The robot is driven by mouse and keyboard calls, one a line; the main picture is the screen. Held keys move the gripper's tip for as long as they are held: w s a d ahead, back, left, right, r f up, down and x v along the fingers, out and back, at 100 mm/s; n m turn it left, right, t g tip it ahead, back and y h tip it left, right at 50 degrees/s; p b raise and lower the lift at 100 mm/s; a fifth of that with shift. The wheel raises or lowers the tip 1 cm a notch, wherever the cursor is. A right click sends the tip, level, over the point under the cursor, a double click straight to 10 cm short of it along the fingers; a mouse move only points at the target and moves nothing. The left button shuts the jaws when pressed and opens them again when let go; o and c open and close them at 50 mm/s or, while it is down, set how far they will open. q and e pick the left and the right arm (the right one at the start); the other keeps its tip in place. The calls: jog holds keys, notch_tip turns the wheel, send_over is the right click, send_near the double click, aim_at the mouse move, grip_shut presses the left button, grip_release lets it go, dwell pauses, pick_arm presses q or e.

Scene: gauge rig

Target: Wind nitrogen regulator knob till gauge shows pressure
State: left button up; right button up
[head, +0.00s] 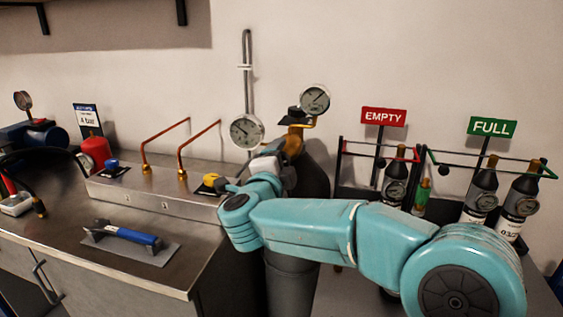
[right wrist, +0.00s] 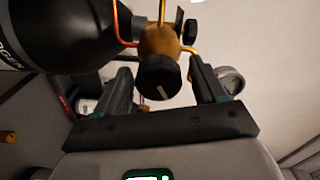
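The nitrogen regulator (head: 294,143) is a brass body on top of a dark cylinder (head: 314,170) in the head view. Two round white gauges, a lower left one (head: 246,131) and an upper right one (head: 314,99), are beside it; their readings are too small to tell. In the right wrist view, the black regulator knob (right wrist: 158,78) with a pale mark faces me, in front of the brass body (right wrist: 160,40). My right gripper (right wrist: 162,72) is open, one finger on each side of the knob, with gaps visible. My left gripper is not in view.
A metal bench (head: 60,215) on the left holds a steel box (head: 155,185) with copper pipes and a blue-handled tool (head: 125,235). Racks of bottles under the EMPTY sign (head: 384,117) and FULL sign (head: 492,127) stand on the right.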

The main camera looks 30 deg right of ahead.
jog(key=shift+a, duration=0.1)
jog(key=v, duration=1.6)
jog(key=shift+s, duration=0.15)
jog(key=shift+a, duration=0.1)
